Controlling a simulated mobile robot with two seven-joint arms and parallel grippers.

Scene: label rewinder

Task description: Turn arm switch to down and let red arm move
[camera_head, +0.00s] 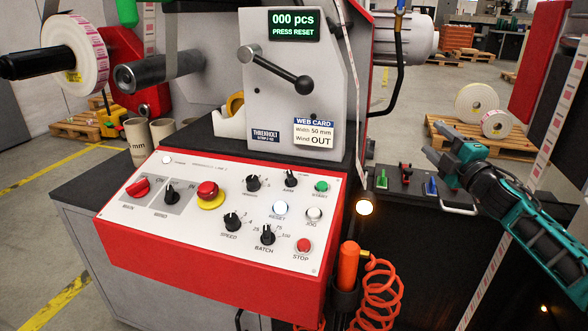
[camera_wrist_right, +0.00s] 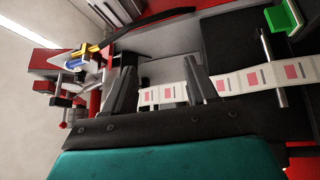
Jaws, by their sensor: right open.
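The arm switch (camera_head: 291,178) is a small black knob labelled ARM at the top right of the white control panel, left of the green START button. Its exact pointer direction is too small to read. I cannot tell for sure which part is the red arm; red parts (camera_wrist_right: 45,60) show at the left in the right wrist view. My right gripper (camera_head: 440,143) is open and empty, right of the panel and apart from the switch. Its fingers in the right wrist view (camera_wrist_right: 162,75) have the printed label strip (camera_wrist_right: 255,78) behind them. My left gripper is not in view.
The control panel (camera_head: 140,213) carries several knobs and buttons, including a red mushroom button (camera_head: 207,190). A black-ball lever (camera_head: 280,69) sticks out above it. A label strip (camera_head: 541,160) runs down at the right. An orange coiled hose (camera_head: 377,295) hangs below the panel's right edge.

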